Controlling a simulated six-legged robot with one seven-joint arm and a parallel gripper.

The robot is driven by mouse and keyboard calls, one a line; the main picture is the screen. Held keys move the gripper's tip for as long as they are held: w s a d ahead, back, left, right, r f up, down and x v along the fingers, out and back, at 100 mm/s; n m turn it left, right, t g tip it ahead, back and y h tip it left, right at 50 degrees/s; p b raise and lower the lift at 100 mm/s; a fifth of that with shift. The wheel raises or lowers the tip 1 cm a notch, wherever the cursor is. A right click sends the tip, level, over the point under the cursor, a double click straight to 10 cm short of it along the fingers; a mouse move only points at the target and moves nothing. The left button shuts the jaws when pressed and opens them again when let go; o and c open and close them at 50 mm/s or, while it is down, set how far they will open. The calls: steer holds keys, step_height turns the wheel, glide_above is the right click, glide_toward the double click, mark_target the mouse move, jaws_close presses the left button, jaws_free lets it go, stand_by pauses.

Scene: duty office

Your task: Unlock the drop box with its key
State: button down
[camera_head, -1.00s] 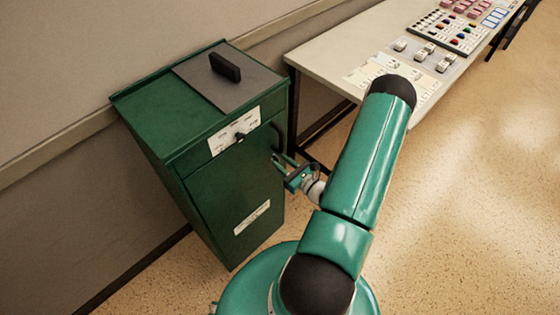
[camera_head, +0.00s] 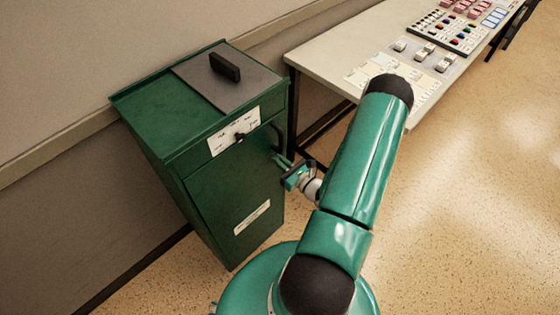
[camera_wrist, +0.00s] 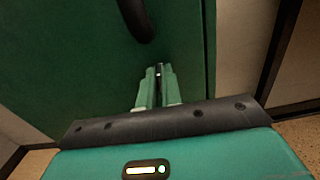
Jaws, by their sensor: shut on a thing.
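The drop box (camera_head: 228,195) is a dark green cabinet against the wall, with its door shut. A white label plate with a small black knob (camera_head: 240,137) is high on its front. A curved black handle (camera_head: 281,128) is at the upper right of the front, and also shows at the top of the wrist view (camera_wrist: 137,18). My gripper (camera_head: 281,160) is at the door just below the handle. In the wrist view its fingers (camera_wrist: 157,74) are close together on a small metallic piece, seemingly the key. Most of the key and the lock are hidden by the fingers.
A grey plate with a black block (camera_head: 225,67) is on top of the box. A desk (camera_head: 335,50) with a control panel (camera_head: 448,30) stands to the right. A second white label (camera_head: 252,217) is low on the door. The floor at right is clear.

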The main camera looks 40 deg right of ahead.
steer(key=shift+m, duration=0.3)
steer(key=m, duration=1.6)
steer(key=shift+d+f+m, duration=0.2)
steer(key=shift+m, duration=0.2)
steer(key=c, duration=1.6)
jaws_free()
